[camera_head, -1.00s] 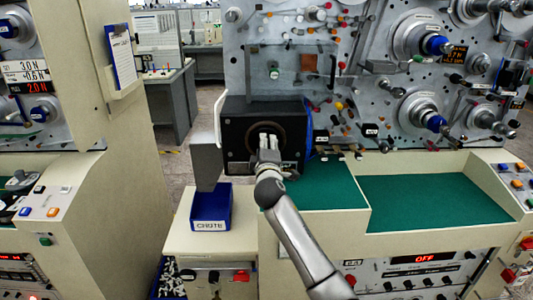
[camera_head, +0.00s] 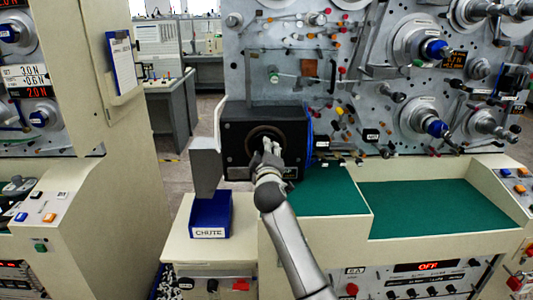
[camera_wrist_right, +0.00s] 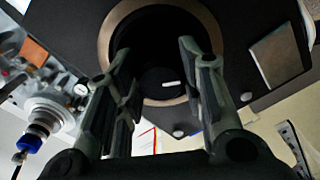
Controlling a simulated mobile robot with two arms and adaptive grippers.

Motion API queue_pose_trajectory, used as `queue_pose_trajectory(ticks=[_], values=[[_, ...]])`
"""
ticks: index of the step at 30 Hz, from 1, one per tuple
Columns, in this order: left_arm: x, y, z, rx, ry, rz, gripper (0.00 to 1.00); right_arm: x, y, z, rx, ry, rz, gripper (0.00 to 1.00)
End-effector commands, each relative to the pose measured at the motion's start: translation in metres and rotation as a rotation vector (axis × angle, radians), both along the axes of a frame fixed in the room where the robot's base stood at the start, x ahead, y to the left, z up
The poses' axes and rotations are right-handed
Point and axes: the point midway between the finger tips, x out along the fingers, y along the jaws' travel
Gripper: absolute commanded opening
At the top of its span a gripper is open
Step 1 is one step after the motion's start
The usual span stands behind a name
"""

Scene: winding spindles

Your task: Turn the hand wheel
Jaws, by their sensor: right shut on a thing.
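The hand wheel is a dark round part with a bronze ring (camera_head: 258,131), set in the front of a black box (camera_head: 236,138) on the machine. In the wrist view the bronze ring (camera_wrist_right: 110,35) surrounds a dark recess, and a dark hub (camera_wrist_right: 162,84) with a white mark shows between the fingers. My right gripper (camera_head: 270,149) is at the lower right part of the ring. In the wrist view my right gripper (camera_wrist_right: 158,62) has a finger on each side of the hub and is shut on the wheel; the exact contact is hard to see. My left gripper is not in view.
A grey chute (camera_head: 205,168) and a blue bin (camera_head: 210,217) labelled CHUTE stand just left of the box. A green work surface (camera_head: 425,208) lies to the right. Spindles with blue hubs (camera_head: 437,128) project from the panel. A cream cabinet (camera_head: 110,190) stands at left.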

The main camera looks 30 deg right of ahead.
Motion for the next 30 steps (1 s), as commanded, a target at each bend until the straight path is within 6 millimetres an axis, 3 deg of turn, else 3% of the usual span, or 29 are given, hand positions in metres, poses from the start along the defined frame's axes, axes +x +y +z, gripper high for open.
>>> queue_pose_trajectory(ticks=[4, 5, 9, 22, 30], values=[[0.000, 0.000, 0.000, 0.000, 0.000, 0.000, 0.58, 0.000, 0.000, -0.001, 0.000, 0.002, 0.000, 0.12], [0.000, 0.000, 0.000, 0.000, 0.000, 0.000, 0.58, 0.000, 0.000, -0.001, 0.000, 0.002, 0.000, 0.39], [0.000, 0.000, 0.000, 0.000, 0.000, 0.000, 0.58, 0.000, 0.000, -0.001, 0.000, 0.002, 0.000, 0.57], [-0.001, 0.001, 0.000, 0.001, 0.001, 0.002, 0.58, -0.004, 0.003, -0.001, -0.001, 0.002, 0.001, 0.58], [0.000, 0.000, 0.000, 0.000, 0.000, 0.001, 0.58, -0.038, 0.024, -0.001, -0.001, 0.002, 0.002, 0.58]])
